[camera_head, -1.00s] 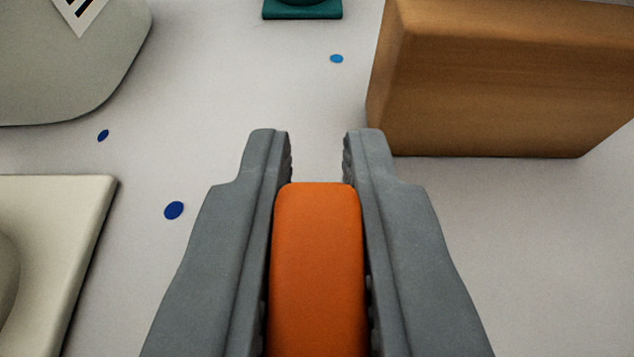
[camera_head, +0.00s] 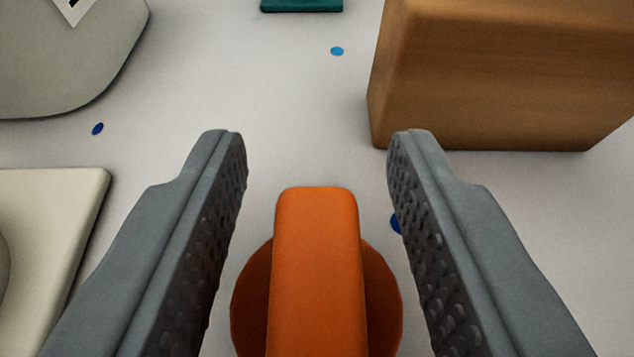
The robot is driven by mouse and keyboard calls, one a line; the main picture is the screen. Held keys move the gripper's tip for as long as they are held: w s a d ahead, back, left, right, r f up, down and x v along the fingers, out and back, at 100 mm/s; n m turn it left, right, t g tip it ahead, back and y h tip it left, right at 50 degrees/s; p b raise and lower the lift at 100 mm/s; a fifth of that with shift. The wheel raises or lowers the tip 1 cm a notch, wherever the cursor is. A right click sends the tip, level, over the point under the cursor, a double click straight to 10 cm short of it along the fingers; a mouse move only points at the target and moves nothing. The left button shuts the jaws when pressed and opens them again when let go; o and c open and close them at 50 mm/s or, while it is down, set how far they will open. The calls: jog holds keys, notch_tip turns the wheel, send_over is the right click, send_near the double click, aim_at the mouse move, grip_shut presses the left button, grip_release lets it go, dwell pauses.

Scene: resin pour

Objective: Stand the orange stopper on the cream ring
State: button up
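The orange stopper (camera_head: 316,260) is at the bottom centre, with an upright block-like grip and a wider round orange base below it. My gripper (camera_head: 316,145) is open around it, with a clear gap between each finger and the stopper's grip. The lower part of the stopper is cut off by the frame's bottom edge, so I cannot tell what it rests on. I cannot make out the cream ring.
A wooden block (camera_head: 500,80) stands close beyond the right finger. A cream plate (camera_head: 70,210) with a rounded part lies at the left edge. A grey-green object (camera_head: 60,65) is at upper left, a teal base (camera_head: 301,5) at the top. Small blue spots dot the pale surface.

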jog(key=v, duration=1.7)
jog(key=shift+s+r, duration=0.1)
jog(key=shift+r, duration=2.5)
